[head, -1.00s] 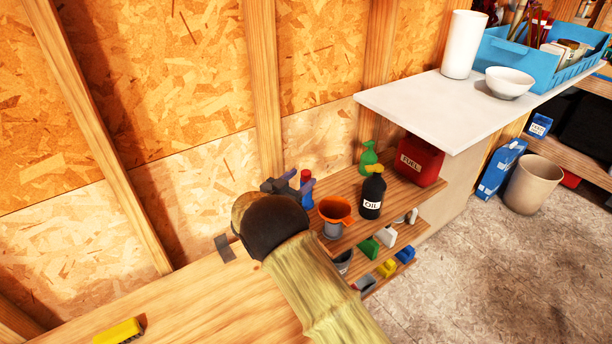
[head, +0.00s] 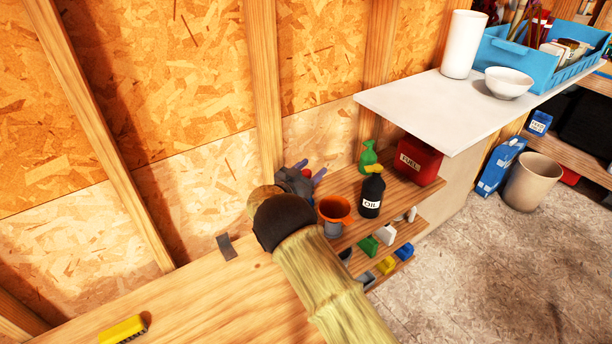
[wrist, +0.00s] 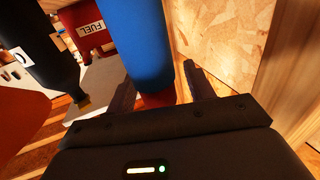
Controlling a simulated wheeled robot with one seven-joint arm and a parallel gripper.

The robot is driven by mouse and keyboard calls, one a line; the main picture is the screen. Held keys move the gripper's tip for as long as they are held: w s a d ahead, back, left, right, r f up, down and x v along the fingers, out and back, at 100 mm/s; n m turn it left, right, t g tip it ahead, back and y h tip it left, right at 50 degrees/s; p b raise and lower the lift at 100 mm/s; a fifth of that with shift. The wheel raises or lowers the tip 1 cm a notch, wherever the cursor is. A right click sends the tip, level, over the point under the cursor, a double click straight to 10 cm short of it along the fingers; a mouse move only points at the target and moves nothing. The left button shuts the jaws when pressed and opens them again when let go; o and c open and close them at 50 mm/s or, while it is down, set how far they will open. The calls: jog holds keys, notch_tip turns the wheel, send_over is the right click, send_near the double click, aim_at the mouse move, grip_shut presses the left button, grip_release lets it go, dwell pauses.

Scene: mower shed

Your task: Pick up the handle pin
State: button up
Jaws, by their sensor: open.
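I cannot pick out a handle pin for certain. A blue cylinder (wrist: 137,45) with a red end stands between the fingers in the wrist view; only its red part (head: 307,172) shows clearly in the head view. I cannot tell whether it is the pin. My gripper (head: 311,172) is open around it, over the near end of the shelf. In the wrist view the fingers of my gripper (wrist: 160,85) lie either side of it, with a gap on the right. A small dark grey piece (head: 227,247) lies on the wooden bench (head: 200,300).
Close by on the shelf stand an orange funnel (head: 334,209), a black oil bottle (head: 371,196), a green spray bottle (head: 369,158) and a red fuel can (head: 417,160). The wall stud (head: 263,90) is near. A yellow object (head: 122,330) lies on the bench.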

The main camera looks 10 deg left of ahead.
jog(key=c, duration=1)
jog(key=shift+c, duration=0.2)
notch_tip(320, 180, up, 10)
jog(key=b, duration=0.2)
